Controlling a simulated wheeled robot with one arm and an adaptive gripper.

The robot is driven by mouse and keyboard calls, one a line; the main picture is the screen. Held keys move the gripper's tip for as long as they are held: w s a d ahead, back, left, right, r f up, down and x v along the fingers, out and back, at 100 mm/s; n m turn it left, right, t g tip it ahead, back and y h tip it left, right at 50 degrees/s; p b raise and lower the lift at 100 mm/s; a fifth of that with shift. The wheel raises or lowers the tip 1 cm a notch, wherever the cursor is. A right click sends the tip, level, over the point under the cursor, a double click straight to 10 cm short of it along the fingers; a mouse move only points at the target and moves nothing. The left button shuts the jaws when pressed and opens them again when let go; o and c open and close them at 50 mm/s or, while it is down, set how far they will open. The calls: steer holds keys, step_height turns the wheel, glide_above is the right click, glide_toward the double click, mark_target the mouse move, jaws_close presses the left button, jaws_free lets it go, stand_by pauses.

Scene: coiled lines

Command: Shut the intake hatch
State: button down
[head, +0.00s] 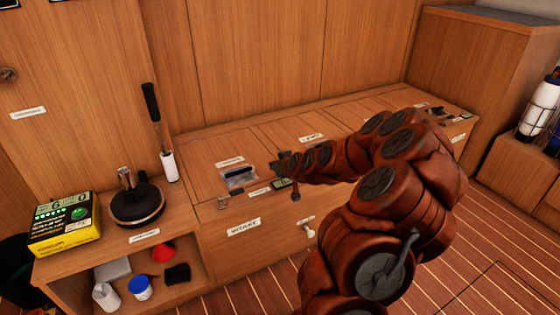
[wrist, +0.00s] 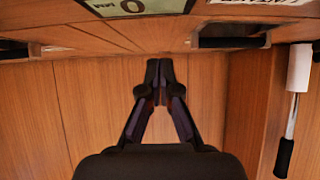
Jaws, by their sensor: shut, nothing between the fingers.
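A label reading INTAKE (head: 244,228) is on the wooden front of the bench, left of centre in the head view. The wood around this label looks flush, and I cannot make out an open hatch there. My gripper (head: 283,163) is over the front part of the bench top, above and to the right of the label. In the wrist view my gripper (wrist: 160,75) has its fingertips together and empty, with plain wood panels behind them. My arm covers the right part of the bench front.
A black-handled tool (head: 158,120) stands left of the bench top. A yellow box (head: 65,226) and a round dark object (head: 137,204) sit on the lower left shelf. Floor is clear in front.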

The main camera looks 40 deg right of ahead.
steer(key=shift+s+f, duration=0.1)
steer(key=shift+f, duration=0.6)
steer(key=shift+a, duration=0.1)
steer(key=shift+s, duration=0.1)
steer(key=v, duration=1.1)
steer(key=shift+s+r, duration=0.25)
steer(key=shift+s, duration=0.05)
